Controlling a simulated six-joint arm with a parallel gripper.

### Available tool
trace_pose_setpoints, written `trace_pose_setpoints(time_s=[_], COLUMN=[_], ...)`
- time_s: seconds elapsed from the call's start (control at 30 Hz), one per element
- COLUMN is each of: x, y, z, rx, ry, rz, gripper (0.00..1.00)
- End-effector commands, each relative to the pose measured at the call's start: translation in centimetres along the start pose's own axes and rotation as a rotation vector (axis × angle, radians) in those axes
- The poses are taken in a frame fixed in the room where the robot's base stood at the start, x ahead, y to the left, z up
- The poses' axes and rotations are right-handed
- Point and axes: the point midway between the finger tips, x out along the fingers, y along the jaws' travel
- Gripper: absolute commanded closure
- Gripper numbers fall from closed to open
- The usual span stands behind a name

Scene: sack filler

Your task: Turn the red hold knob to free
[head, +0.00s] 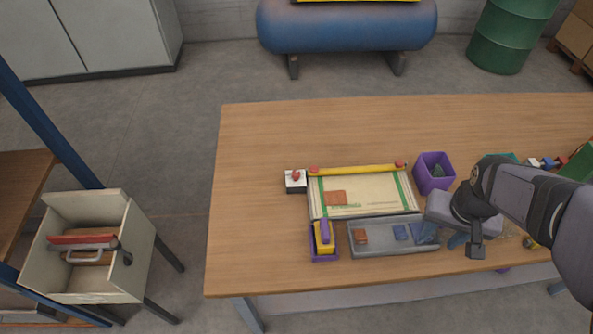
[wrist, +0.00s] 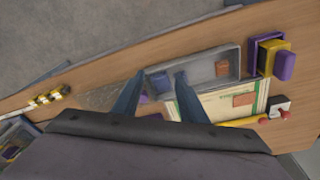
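A small white and black box (head: 295,182) with a red knob (head: 295,174) on top stands at the back left corner of a cream sack with green stripes (head: 375,195). A yellow bar (head: 355,170) lies along the sack's back edge, with a red knob near each end. In the wrist view the box's red knob (wrist: 284,114) is at the lower right; which way it is turned is too small to tell. My gripper (head: 443,237) is over the right end of the grey tray, well right of the box. Its blue fingers (wrist: 160,75) are apart and nothing shows held.
The grey tray (head: 385,248) holds an orange block and a blue block. A purple holder (head: 323,257) with a yellow and purple piece stands left of it. A purple bin (head: 433,172) stands behind. The table's left part is clear.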

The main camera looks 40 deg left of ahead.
Motion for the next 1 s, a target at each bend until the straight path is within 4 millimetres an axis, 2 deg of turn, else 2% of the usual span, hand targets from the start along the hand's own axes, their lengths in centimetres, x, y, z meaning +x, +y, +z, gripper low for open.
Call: trace_pose_setpoints(time_s=[0.03,0.07,0.1,0.17,0.2,0.3,0.4,0.5,0.6,0.7,1.0], x=[0.4,0.4,0.5,0.6,0.7,0.7,0.7,0.6,0.5,0.5,1.2], y=[-3.5,-5.5,-8.3,-12.7,-15.7,-22.7,-28.5,-32.6,-35.1,-36.1,-36.4], z=[-2.3,-3.5,-4.8,-6.5,-7.2,-8.1,-8.0,-7.4,-6.9,-6.6,-6.9], rx=[-0.066,-0.097,-0.139,-0.199,-0.235,-0.319,-0.382,-0.426,-0.451,-0.461,-0.461], ry=[0.025,0.042,0.064,0.097,0.118,0.165,0.201,0.227,0.241,0.247,0.247], rz=[-0.009,-0.015,-0.023,-0.038,-0.05,-0.08,-0.11,-0.133,-0.149,-0.155,-0.155], gripper=[0.61,0.61,0.61,0.61,0.61,0.61,0.61,0.61,0.61,0.61,0.61])
